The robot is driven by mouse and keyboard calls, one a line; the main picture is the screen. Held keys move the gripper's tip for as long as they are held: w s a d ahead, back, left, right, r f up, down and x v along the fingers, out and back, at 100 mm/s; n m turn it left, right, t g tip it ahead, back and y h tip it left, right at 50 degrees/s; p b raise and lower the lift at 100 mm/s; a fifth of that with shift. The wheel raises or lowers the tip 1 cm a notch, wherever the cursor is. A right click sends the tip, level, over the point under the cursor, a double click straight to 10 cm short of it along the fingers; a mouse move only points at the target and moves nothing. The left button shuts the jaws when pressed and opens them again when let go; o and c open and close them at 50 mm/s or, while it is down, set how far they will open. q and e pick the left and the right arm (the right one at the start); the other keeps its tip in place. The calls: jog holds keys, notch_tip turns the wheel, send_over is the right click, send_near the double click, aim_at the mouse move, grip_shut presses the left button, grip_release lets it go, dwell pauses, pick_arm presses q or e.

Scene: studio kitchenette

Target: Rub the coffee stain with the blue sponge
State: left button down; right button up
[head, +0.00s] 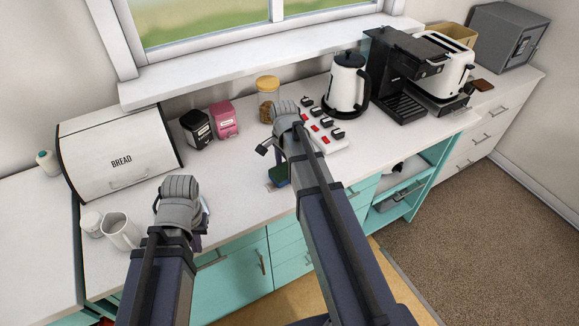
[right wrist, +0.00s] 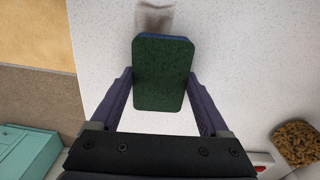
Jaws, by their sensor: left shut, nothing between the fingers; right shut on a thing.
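The blue sponge (right wrist: 163,75) shows its dark green scouring face to the right wrist camera, with a thin blue edge at the top. My right gripper (right wrist: 160,88) is shut on it, one finger on each side. In the head view the sponge (head: 279,175) is partly hidden behind my right arm, low over the counter. The coffee stain (right wrist: 153,17) is a greyish-brown patch just beyond the sponge's blue edge; the sponge may hide part of it. I cannot tell if the sponge touches the counter. My left gripper (head: 203,212) is shut and empty near the counter's front edge.
A white mug (head: 120,231) stands left of my left gripper, by the bread box (head: 118,155). Black and pink canisters (head: 223,119), a jar (head: 267,97), a white power strip (head: 322,133) and a kettle (head: 347,86) stand behind or to the right. Clear counter lies between the grippers.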

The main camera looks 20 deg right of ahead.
aim_at(269, 183)
jog(key=shift+s+a, duration=0.15)
jog(key=shift+a, duration=1.4)
jog(key=shift+s+a, duration=0.1)
jog(key=shift+a, duration=1.4)
jog(key=shift+s+a+f, duration=0.1)
jog(key=shift+a, duration=0.8)
jog(key=shift+s+a+f, duration=0.1)
jog(key=shift+a, duration=0.8)
jog(key=shift+r, duration=0.2)
jog(key=shift+f, duration=0.1)
jog(key=shift+w+d, duration=0.2)
jog(key=shift+d, duration=1.7)
jog(key=shift+w+d, duration=0.2)
jog(key=shift+d, duration=1.85)
jog(key=shift+d, duration=0.15)
